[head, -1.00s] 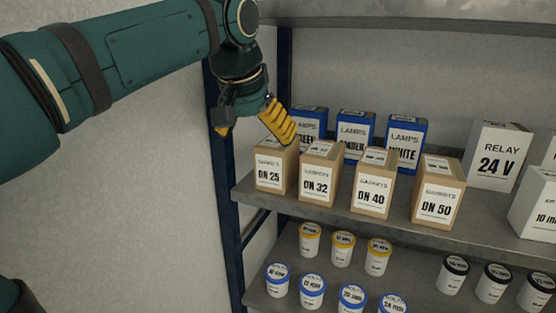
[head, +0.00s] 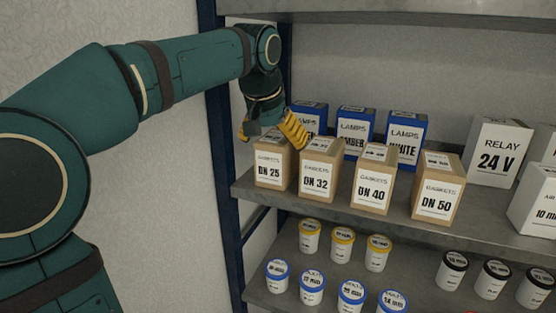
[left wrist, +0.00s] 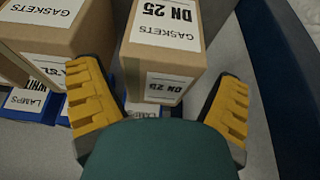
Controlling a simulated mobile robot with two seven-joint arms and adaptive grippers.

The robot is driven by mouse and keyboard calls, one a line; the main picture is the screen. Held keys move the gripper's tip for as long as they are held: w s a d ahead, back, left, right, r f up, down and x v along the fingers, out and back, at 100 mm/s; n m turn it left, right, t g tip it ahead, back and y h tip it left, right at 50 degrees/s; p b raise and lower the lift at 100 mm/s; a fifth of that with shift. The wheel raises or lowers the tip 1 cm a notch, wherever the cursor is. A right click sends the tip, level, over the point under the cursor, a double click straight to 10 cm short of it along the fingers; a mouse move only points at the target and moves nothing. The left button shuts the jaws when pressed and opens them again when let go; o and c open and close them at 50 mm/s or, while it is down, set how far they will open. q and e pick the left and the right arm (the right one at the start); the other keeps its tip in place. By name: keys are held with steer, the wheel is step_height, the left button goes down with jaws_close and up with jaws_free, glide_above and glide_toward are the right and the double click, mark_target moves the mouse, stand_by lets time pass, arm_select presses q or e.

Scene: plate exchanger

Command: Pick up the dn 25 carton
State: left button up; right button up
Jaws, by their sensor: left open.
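The DN 25 carton (head: 272,168) is a brown gaskets box with a white label, standing upright at the left end of the front carton row on the upper shelf. In the left wrist view it (left wrist: 162,62) lies between the two yellow fingers. My left gripper (head: 272,134) is open above and just behind the carton's top, fingers spread to either side of it. In the wrist view the left gripper (left wrist: 160,112) is empty, and I cannot tell whether a finger touches the carton. My right gripper is not in view.
The DN 32 carton (head: 321,170) stands close to the right, then DN 40 (head: 372,182) and DN 50 (head: 437,190). Blue lamps boxes (head: 355,128) stand behind. A dark blue shelf post (head: 222,165) is at the left. Small tubs fill the lower shelf.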

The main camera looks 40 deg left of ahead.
arm_select(q)
steer(key=c, duration=1.2)
steer(key=shift+o, duration=0.2)
steer(key=shift+r, duration=0.1)
